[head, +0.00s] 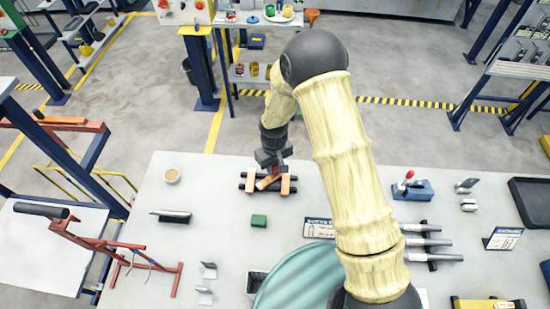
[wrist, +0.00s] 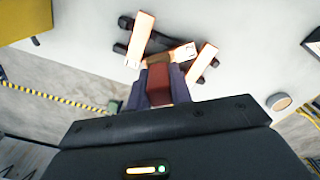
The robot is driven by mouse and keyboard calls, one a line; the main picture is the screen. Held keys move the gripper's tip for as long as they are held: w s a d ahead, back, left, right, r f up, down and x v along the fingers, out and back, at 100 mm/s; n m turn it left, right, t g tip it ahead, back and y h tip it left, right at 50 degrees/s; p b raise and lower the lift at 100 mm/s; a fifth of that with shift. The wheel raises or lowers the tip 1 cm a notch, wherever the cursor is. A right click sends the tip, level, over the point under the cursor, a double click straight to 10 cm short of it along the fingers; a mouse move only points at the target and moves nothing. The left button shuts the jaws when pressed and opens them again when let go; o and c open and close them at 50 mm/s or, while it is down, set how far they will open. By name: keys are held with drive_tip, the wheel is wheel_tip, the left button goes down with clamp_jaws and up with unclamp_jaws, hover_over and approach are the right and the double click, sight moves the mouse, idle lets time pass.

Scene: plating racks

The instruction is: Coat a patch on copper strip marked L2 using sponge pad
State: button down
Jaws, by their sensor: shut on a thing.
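My gripper (head: 270,160) is shut on a reddish-brown block (wrist: 158,84), which looks like the sponge pad; it sits between the dark fingers in the wrist view. The block is at the near edge of the middle copper strip (wrist: 172,57); I cannot tell whether they touch. That strip lies skewed between the left copper strip (wrist: 143,35) and the right copper strip (wrist: 204,62) in the wrist view. The strips rest on black bars (wrist: 157,45). Small marks show on the strips, but they are too small to read, so I cannot tell which is L2.
A red-handled tool (head: 409,187) stands right. The table between is mostly clear.

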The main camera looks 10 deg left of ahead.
wheel_tip(320, 180, up, 2)
drive_tip(key=shift+w+r+p, duration=0.15)
drive_tip(key=shift+p, duration=0.35)
drive_tip(key=shift+r, duration=0.1)
drive_tip(key=shift+s+a, duration=0.1)
drive_tip(key=shift+s, duration=0.1)
drive_tip(key=shift+w, duration=0.1)
